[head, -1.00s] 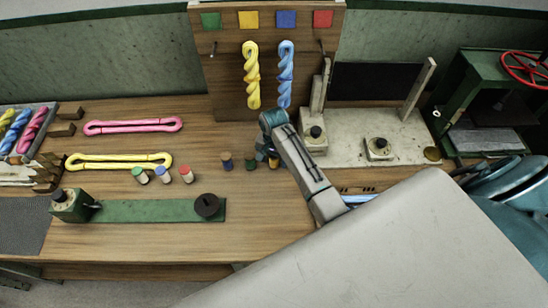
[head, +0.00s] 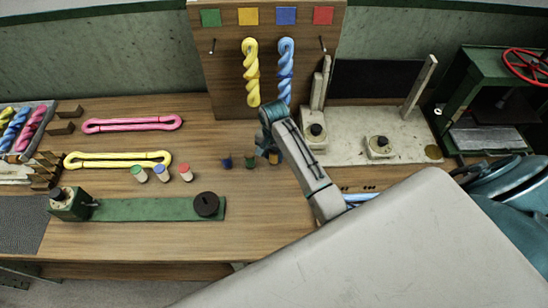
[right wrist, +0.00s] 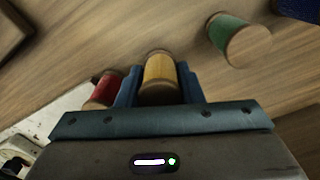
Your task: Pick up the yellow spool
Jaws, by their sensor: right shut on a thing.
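The yellow spool (right wrist: 160,73) stands between the two blue fingers of my right gripper (right wrist: 159,86) in the right wrist view, one finger against each side. The gripper is shut on it. In the head view, my right gripper (head: 268,152) is low over the table, below the hanging skeins, and mostly hides the yellow spool (head: 274,158). I cannot tell whether the spool is clear of the table. My left gripper is not in view.
A red spool (right wrist: 103,90) is close beside the left finger. The hanging board (head: 225,85) rises behind. Bare table lies in front.

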